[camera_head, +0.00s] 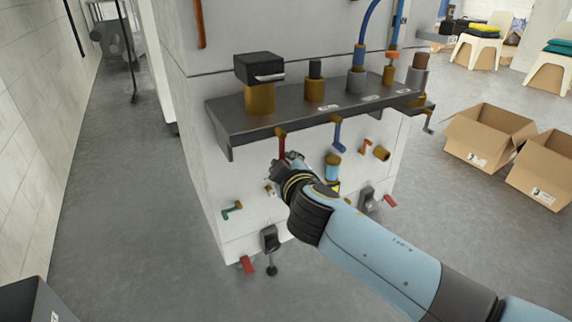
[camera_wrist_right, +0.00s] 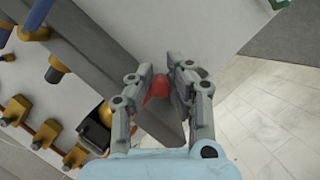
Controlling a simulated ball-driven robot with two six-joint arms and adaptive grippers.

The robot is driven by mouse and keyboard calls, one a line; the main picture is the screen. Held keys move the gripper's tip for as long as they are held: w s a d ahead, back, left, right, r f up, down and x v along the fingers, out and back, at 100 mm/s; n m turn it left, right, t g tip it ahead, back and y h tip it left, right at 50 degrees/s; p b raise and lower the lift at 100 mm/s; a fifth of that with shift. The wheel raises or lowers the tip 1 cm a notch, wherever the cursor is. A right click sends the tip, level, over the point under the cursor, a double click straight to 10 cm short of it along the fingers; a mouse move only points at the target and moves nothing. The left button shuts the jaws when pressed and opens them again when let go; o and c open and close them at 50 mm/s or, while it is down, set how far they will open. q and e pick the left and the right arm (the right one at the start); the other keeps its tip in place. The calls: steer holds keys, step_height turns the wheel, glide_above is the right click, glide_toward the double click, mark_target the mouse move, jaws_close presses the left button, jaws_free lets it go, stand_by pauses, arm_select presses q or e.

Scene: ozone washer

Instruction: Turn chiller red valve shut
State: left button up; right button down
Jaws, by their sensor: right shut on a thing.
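A red valve handle (camera_head: 282,146) hangs below the left part of the dark shelf on the white machine. My right gripper (camera_head: 288,160) is at its lower end. In the right wrist view the red handle (camera_wrist_right: 158,88) is between the fingers of my right gripper (camera_wrist_right: 162,72), which are shut on it. The fingers hide part of the handle. Its valve body is hard to make out. My left gripper is in neither view.
The dark shelf (camera_head: 240,125) juts out above the gripper. Lower red handles are at left (camera_head: 247,265) and right (camera_head: 389,201).

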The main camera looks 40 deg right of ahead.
steer(key=shift+w+r, duration=0.1)
steer(key=shift+r, duration=0.1)
steer(key=c, duration=1.4)
jaws_free()
steer(key=shift+a, duration=0.1)
steer(key=shift+o, duration=0.7)
steer(key=shift+f, duration=0.1)
steer(key=v, duration=0.7)
steer(key=shift+s, duration=0.3)
steer(key=shift+a, duration=0.1)
